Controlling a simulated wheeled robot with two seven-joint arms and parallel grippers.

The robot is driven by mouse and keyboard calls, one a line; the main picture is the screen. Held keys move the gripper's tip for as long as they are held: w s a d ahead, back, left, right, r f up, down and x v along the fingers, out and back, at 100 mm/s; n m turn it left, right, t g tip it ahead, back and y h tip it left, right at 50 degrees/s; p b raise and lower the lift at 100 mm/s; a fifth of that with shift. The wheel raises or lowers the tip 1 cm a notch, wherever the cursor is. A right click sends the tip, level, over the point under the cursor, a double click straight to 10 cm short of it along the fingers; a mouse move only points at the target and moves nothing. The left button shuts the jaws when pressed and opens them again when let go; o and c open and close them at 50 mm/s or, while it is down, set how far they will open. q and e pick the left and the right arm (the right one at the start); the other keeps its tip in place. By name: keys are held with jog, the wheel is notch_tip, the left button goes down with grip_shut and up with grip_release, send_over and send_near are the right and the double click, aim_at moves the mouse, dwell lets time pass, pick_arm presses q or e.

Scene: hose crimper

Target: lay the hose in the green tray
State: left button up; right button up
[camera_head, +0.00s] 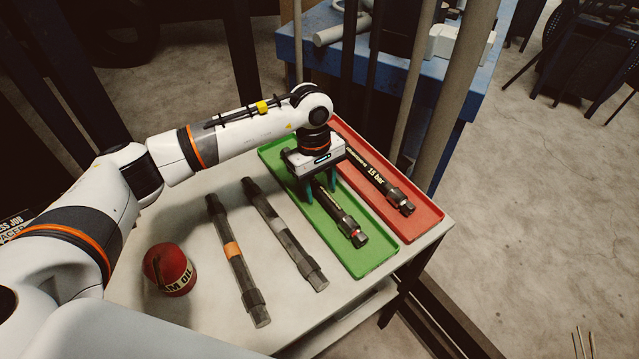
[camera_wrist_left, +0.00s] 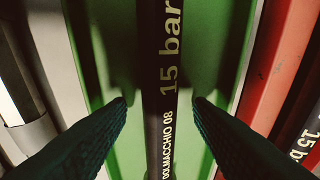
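The wrist view shows the hose (camera_wrist_left: 163,60) with "15 bar" lettering, running over the tray floor (camera_wrist_left: 218,50). My left gripper (camera_head: 320,193) points down over the tray, at the hose's middle. Its two dark fingers stand on either side of the hose, apart from it, with gaps on both sides in the wrist view. The far part of the hose is hidden under the gripper. My right gripper is not in view.
A red tray (camera_head: 428,218) with another "15 bar" hose (camera_head: 392,190) adjoins on the right. Two more hoses (camera_head: 236,258) (camera_head: 285,235) lie on the white table (camera_head: 195,215) to the left, near a red oil can (camera_head: 169,271). A blue bench (camera_head: 300,62) stands behind, with poles before it.

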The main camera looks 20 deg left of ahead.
pick_arm(q)
jog(key=shift+a+r, duration=0.1)
jog(key=shift+r, duration=0.1)
notch_tip(320, 180, up, 12)
jog(key=w+a+b, duration=0.1)
jog(key=b, duration=0.1)
jog(key=shift+a+f, duration=0.15)
jog(key=shift+f, duration=0.1)
jog(key=shift+f, duration=0.1)
dwell(0.5)
